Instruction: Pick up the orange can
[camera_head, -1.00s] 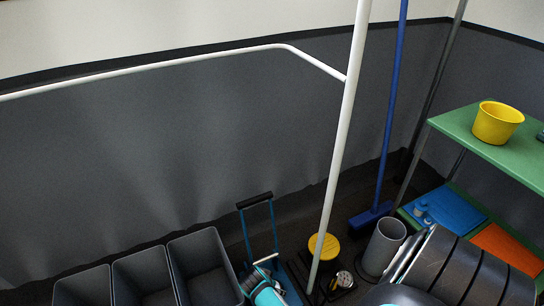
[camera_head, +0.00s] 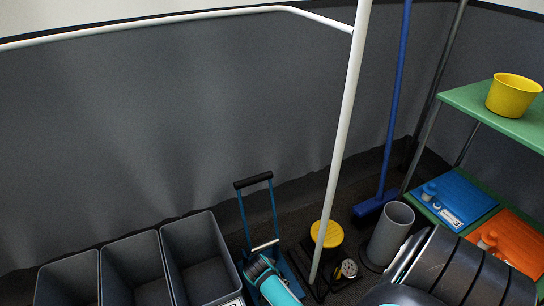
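I cannot make out an orange can for certain in the head view. The closest match is a small orange item with a pale part (camera_head: 488,240), standing on an orange board or tray (camera_head: 518,240) on the lower level of the green shelf (camera_head: 500,118) at the right. It is too small to tell whether it is a can. Neither of my grippers is in view. A dark, banded part of my own body fills the lower right corner.
A yellow bucket (camera_head: 513,95) stands on the shelf top. A blue board (camera_head: 455,203) lies beside the orange one. On the floor are grey bins (camera_head: 200,262), a blue hand truck (camera_head: 273,210), a grey cylinder (camera_head: 388,240) and a blue broom (camera_head: 375,203). A white pole (camera_head: 343,125) rises in between.

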